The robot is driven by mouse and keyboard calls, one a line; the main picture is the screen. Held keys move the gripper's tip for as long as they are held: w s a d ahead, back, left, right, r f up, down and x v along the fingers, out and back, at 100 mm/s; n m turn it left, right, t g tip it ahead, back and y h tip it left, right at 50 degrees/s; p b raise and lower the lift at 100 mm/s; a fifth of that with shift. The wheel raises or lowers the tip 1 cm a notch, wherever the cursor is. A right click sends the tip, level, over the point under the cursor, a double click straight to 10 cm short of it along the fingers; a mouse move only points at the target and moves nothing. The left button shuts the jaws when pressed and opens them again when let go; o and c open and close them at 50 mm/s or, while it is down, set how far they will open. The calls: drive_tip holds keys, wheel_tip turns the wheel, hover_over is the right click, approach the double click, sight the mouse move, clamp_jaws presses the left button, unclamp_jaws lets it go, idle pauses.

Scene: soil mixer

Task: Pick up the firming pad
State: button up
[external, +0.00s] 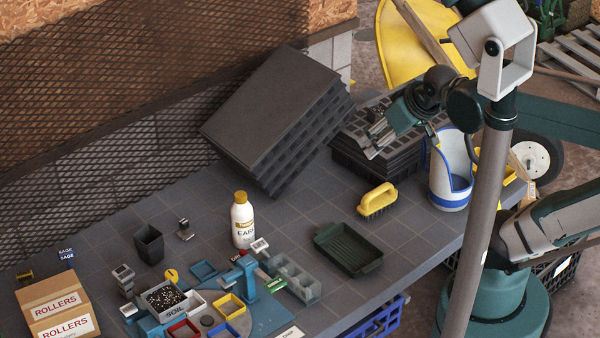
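A yellow block with an arched handle (377,199) stands upright on the bench, right of centre; its lower part looks like bristles. A small grey block with a dark top (185,229) sits farther left, near the black pot. I cannot tell for sure which of these is the firming pad. My gripper (371,142) is in the air above and behind the yellow block, in front of the dark trays, and touches neither block. Its fingers are small and blend into the trays, so their opening is unclear. I see nothing held in it.
A leaning stack of black trays (270,110) and a lower stack (375,165) stand at the back. A white-blue container (450,180) is right of the yellow block. A green tray (348,250), a white bottle (242,220) and the soil mixer (260,310) stand nearer the front.

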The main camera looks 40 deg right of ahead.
drive_tip(key=shift+w, duration=0.1)
idle(0.3)
drive_tip(key=m+g+b, duration=0.7)
drive_tip(key=m, duration=0.9)
hover_over(184, 221)
drive_tip(key=f, duration=3.4)
drive_tip(key=shift+d+f, duration=0.25)
drive_tip(key=shift+f, duration=0.15)
drive_tip(key=shift+w+a+f, duration=0.1)
drive_tip(key=shift+a+f, duration=0.1)
drive_tip(key=shift+f, duration=0.3)
drive_tip(key=shift+f, duration=0.1)
drive_tip(key=shift+f, duration=1.2)
